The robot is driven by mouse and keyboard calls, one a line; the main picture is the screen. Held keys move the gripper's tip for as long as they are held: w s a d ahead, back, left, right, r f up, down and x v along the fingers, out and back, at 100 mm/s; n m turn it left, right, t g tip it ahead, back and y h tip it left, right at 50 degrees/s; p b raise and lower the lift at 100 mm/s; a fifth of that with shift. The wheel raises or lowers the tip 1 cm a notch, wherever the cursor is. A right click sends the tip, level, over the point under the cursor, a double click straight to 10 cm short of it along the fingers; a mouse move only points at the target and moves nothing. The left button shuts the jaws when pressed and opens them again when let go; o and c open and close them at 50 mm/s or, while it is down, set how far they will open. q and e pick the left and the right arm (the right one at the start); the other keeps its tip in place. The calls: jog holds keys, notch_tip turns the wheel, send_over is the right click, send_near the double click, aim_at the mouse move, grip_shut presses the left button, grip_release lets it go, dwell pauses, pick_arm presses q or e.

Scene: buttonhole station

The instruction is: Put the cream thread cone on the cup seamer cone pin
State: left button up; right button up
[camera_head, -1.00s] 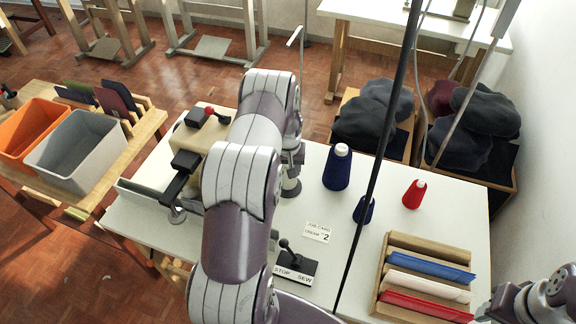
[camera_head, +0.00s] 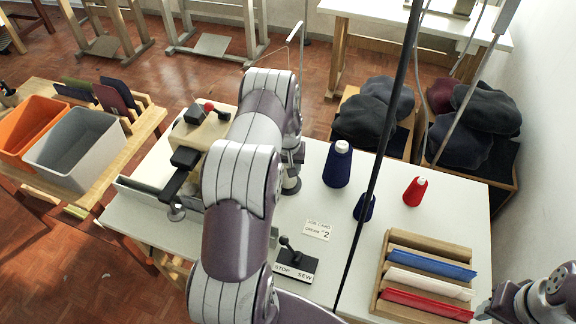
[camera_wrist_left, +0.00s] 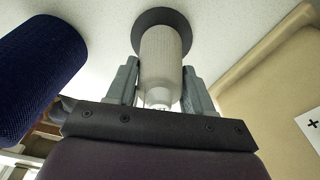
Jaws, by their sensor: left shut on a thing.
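In the left wrist view my left gripper (camera_wrist_left: 160,72) is shut on the cream thread cone (camera_wrist_left: 164,52), one finger on each side. The cone's wide end is at a dark round disc (camera_wrist_left: 150,17); I cannot tell whether it rests on it. A small pale tip shows at its narrow end. In the head view my left arm hides most of the cone, and a dark disc (camera_head: 291,186) shows below the gripper. The seamer (camera_head: 208,128) is left of my arm. My right arm shows at the lower right, its gripper not clearly visible.
A tall navy cone (camera_head: 337,165) stands close right of my left gripper, also in the left wrist view (camera_wrist_left: 38,75). A small navy cone (camera_head: 363,208) and a red cone (camera_head: 415,192) stand farther right. A dark pole crosses the view. A wooden rack (camera_head: 399,239) holds coloured pieces.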

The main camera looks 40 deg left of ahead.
pick_arm(q)
jog(key=o, duration=1.2)
jog(key=shift+c, duration=0.2)
notch_tip(320, 180, up, 12)
jog(key=s+b, duration=0.1)
jog(key=shift+s+d+r, duration=0.15)
jog(key=shift+d+r, duration=0.1)
jog(key=shift+d, duration=0.2)
jog(key=shift+f, duration=0.1)
jog(key=s+d+r+m, duration=0.3)
jog(key=s+d, duration=0.5)
jog(key=d, duration=0.2)
jog(key=s+d+r+m, duration=0.3)
jog(key=s+d, duration=0.5)
jog(key=d, duration=0.3)
jog(key=shift+s+r+m+h, duration=0.25)
jog(key=shift+s+m+h, duration=0.05)
jog(key=shift+m+h, duration=0.1)
